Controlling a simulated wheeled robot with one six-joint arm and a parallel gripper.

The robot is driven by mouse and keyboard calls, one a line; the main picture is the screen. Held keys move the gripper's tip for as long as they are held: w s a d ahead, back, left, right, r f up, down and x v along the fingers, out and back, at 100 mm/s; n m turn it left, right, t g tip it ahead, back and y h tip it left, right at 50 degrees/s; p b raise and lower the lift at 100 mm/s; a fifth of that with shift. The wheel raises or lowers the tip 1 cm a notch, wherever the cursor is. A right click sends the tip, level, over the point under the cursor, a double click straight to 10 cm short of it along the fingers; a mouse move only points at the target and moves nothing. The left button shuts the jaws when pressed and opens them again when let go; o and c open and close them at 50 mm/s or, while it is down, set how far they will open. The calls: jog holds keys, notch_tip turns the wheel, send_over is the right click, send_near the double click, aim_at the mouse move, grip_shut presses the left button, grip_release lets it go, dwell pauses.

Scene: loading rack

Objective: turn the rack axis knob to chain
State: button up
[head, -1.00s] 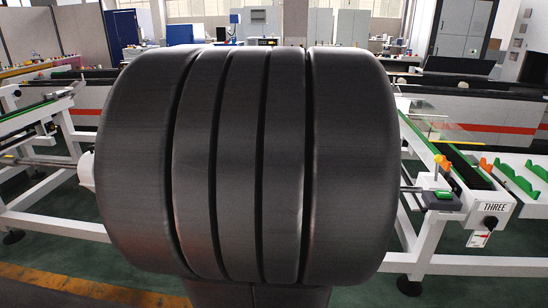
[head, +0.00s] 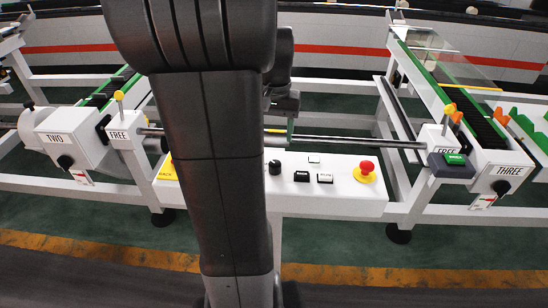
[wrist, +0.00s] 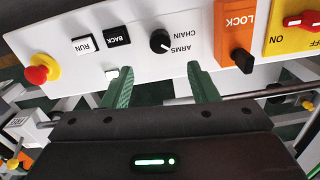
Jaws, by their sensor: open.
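The rack axis knob (wrist: 160,41) is black and round, on a white panel (wrist: 135,68) beside the upside-down words ARMS and CHAIN in the wrist view. Which word it points to is too small to tell. In the head view the knob (head: 274,168) shows just right of my dark arm. My gripper (wrist: 163,80) has two green fingers spread apart, with nothing between them. The knob lies ahead of the gap, apart from the fingers.
The panel also has BACK (wrist: 117,37) and RUN (wrist: 87,43) buttons, a red stop button (wrist: 37,75), an orange LOCK switch (wrist: 235,38) and a red switch on yellow (wrist: 302,20). A metal bar (head: 340,142) crosses behind the panel. White rack frames stand on both sides.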

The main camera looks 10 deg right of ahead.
aim_at(275, 163)
notch_tip(275, 163, down, 11)
jog(key=shift+r+p, duration=0.2)
jog(key=shift+p, duration=0.1)
jog(key=c, duration=1)
